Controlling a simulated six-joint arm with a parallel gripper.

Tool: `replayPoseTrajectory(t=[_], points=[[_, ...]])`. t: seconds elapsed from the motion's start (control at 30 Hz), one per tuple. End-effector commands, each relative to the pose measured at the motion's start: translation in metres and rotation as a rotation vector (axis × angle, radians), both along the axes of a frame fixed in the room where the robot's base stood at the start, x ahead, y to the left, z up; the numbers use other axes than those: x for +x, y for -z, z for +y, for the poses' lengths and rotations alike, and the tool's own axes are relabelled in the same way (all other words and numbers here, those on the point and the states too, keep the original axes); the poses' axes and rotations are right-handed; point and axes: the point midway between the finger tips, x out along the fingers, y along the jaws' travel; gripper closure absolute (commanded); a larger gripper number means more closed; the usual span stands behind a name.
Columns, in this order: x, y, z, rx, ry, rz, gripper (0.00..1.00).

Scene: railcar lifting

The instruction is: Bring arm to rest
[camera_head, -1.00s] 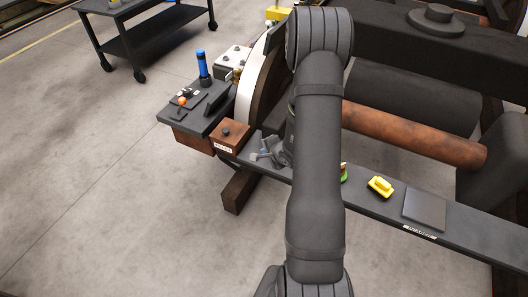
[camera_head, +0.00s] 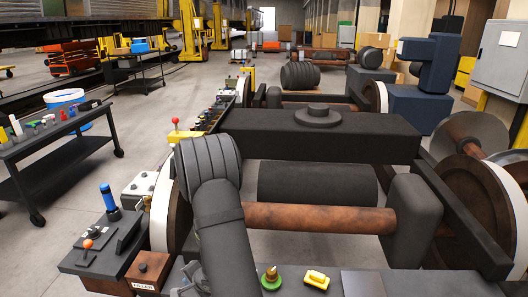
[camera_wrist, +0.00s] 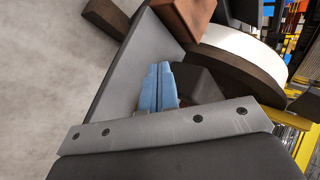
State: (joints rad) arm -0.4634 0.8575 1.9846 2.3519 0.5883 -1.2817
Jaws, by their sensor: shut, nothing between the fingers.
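My gripper (camera_wrist: 158,88) shows in the wrist view with its two blue-grey fingers together and nothing between them. It is over a dark grey beam surface, below a brown block (camera_wrist: 186,18) in the picture. In the head view my arm comes up from the bottom edge, left of the middle, and bends at a ribbed joint.
Near the arm are a brown labelled box (camera_head: 148,272), a blue cylinder (camera_head: 108,197), a green-and-brass part (camera_head: 271,278) and a yellow part (camera_head: 316,279). A rusty axle (camera_head: 320,219) and dark frame (camera_head: 320,134) lie beyond. Open floor (camera_head: 70,190) is at left.

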Motion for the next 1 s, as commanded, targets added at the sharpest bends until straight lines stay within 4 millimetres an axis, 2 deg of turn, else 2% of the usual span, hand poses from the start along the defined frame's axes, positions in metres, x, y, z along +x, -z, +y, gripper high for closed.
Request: replayPoseTrajectory(t=[0.27, 0.63, 1.0], points=[[0.027, 0.026, 0.001, -0.001, 0.001, 0.002, 1.00], [0.079, 0.068, 0.004, 0.000, 0.000, 0.000, 1.00], [0.081, 0.064, -0.030, 0.004, -0.128, -0.007, 1.00]])
